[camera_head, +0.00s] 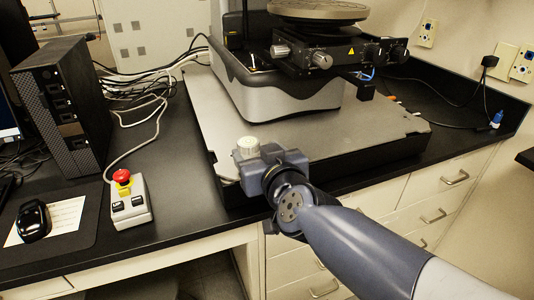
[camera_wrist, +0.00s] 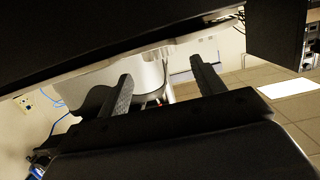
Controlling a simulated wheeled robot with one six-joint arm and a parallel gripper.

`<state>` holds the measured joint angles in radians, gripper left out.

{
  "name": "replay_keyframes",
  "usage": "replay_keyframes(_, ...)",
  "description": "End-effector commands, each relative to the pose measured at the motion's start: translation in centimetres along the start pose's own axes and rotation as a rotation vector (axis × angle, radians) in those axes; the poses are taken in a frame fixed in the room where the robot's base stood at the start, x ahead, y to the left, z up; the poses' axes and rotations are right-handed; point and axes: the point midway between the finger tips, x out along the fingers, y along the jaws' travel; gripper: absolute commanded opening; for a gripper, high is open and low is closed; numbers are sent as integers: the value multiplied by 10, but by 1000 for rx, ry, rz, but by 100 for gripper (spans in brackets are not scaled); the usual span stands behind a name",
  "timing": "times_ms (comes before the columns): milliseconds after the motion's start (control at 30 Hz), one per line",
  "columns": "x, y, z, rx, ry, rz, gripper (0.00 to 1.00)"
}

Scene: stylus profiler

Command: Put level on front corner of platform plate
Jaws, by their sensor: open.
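The platform plate (camera_head: 300,130) is a wide grey slab on the black bench, with its near left corner beside my gripper. My gripper (camera_wrist: 160,68) is open, with its two dark fingers apart in the wrist view. In the head view my wrist covers the fingertips, at the plate's front left. A small pale round piece with a ribbed side (camera_head: 249,146) shows just beyond my wrist; it may be the level. I cannot tell whether it rests on the plate or belongs to my arm. No bubble is readable.
The profiler's grey base (camera_head: 285,98) stands on the plate's back, with a black stage and round disc (camera_head: 318,12) above. A control box with a red button (camera_head: 128,199), a mouse (camera_head: 33,220) and a computer tower (camera_head: 62,105) stand left. The plate's front right is clear.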

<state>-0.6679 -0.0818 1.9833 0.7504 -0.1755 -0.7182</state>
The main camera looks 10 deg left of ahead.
Motion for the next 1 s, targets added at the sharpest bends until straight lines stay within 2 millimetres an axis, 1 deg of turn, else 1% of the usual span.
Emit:
replay_keyframes(33, -11, 0, -5, 0, 1, -1, 64)
replay_keyframes(100, -23, 0, -5, 0, 1, -1, 64)
replay_keyframes(200, -36, 0, -4, 0, 1, 0, 64)
replay_keyframes(333, -47, 0, -2, 0, 0, -1, 64)
replay_keyframes(500, -51, 0, 0, 0, 0, 0, 64)
replay_keyframes(1000, -49, 0, 1, 0, 0, 1, 64)
